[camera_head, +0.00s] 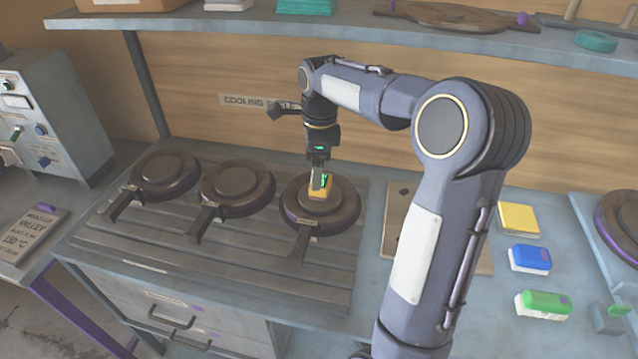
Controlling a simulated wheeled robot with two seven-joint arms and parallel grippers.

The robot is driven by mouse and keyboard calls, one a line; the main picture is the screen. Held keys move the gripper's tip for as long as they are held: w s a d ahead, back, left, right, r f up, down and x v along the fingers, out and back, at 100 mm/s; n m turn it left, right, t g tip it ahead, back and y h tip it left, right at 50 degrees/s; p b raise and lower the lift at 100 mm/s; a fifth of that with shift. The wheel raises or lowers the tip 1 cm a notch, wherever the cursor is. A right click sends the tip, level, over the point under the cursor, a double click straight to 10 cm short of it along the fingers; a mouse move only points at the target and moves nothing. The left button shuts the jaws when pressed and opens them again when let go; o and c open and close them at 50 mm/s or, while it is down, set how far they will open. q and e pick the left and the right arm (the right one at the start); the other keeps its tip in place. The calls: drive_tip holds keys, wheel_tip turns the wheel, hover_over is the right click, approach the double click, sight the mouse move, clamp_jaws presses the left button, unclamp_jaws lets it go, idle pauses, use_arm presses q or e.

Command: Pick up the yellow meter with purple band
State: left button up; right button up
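A small yellow object (320,190), likely the yellow meter, is on top of the rightmost round dark plate (338,211) on the rack. I cannot make out a purple band on it. My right gripper (320,177) points down onto this object, with its fingertips at the object's upper part. The fingers are small and partly overlap the object, so I cannot tell whether they are closed on it. A small green patch shows beside the fingers. My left gripper is not in view.
Two more handled plates (165,174) (238,187) lie left on the ribbed rack (210,262). Yellow (518,217), blue (530,257) and green (544,302) blocks lie right of my arm. A shelf (300,30) spans above; a control box (55,118) stands left.

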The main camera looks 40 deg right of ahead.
drive_tip(key=w+d+m, duration=0.1)
drive_tip(key=w+f+m, duration=0.1)
drive_tip(key=shift+w+d+f+m, duration=0.1)
drive_tip(key=shift+d+m, duration=0.2)
drive_tip(key=shift+d, duration=0.1)
drive_tip(key=shift+w+d+f+g, duration=0.1)
drive_tip(key=shift+d+f+g, duration=0.05)
drive_tip(key=shift+f+g, duration=0.15)
drive_tip(key=shift+m, duration=0.3)
drive_tip(key=f, duration=0.4)
drive_tip(key=d+f+p, duration=0.1)
drive_tip(key=f, duration=0.1)
drive_tip(key=shift+f, duration=0.7)
drive_tip(key=c, duration=1.2)
drive_tip(key=shift+r, duration=0.2)
